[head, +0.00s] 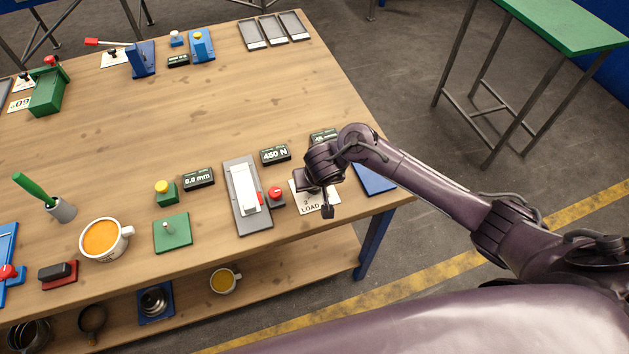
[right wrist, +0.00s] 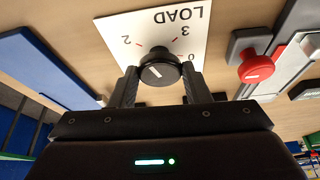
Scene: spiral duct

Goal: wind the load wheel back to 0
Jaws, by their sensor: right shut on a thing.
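The load wheel (right wrist: 160,66) is a small black knob with a white line on its face. It stands on a white plate (right wrist: 170,24) marked LOAD, which appears upside down in the right wrist view with 2, 3 and a partly covered 0. The white line slants toward the upper left, roughly to the 2 side. My right gripper (right wrist: 160,78) is shut on the knob, one finger on each side. My left gripper is out of view.
A red knob (head: 276,194) stands close to the left of the plate, beside a grey fixture (head: 238,190) with a white block. A display (head: 276,155) reads 450 N; another (head: 323,136) is partly hidden. A blue panel (head: 374,179) lies to the right near the table edge.

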